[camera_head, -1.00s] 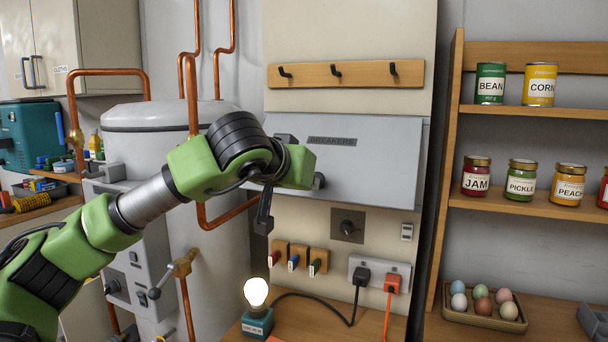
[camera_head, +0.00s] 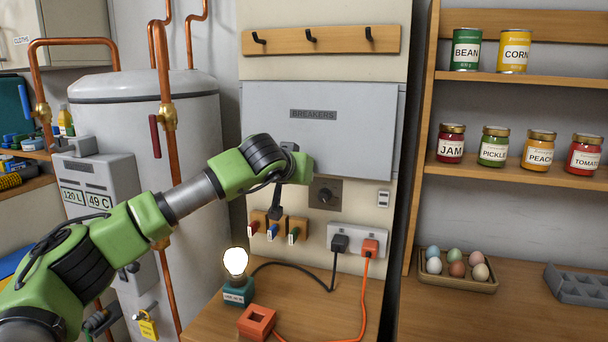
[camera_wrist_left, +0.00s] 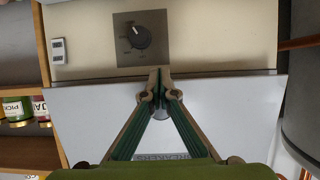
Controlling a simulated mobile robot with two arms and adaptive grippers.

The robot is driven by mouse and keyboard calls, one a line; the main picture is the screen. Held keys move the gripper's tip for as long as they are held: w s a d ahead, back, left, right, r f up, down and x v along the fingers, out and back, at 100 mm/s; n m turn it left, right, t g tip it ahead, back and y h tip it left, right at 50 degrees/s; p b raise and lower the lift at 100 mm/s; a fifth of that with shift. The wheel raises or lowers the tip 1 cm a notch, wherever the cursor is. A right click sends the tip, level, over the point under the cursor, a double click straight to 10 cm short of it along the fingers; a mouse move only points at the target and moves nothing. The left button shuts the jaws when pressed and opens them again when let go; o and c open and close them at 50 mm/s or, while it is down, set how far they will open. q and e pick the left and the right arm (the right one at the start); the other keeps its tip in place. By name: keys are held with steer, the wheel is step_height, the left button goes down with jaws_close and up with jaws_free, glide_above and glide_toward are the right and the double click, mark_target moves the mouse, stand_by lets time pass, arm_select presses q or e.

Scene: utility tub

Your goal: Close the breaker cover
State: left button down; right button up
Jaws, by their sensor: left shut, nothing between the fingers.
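The breaker cover (camera_head: 345,145) is a grey panel labelled BREAKERS on the wall, below the hook rail. It hangs down close to the wall; I cannot tell whether it sits fully flush. My left gripper is in front of its lower edge, and the green hand hides its fingers in the head view. In the left wrist view the cover (camera_wrist_left: 90,115) appears upside down. There the left gripper (camera_wrist_left: 160,78) is shut and empty, its tips over the cover's lower edge. A small round knob on the cover shows between the fingers. Contact is unclear. My right gripper is not in view.
Below the cover are a dial (camera_head: 325,192), a switch (camera_head: 383,199), hanging keys and a socket (camera_head: 357,240) with two plugs. A lit bulb (camera_head: 235,263) stands on the bench. A water tank (camera_head: 195,110) is left, jar shelves (camera_head: 520,175) right.

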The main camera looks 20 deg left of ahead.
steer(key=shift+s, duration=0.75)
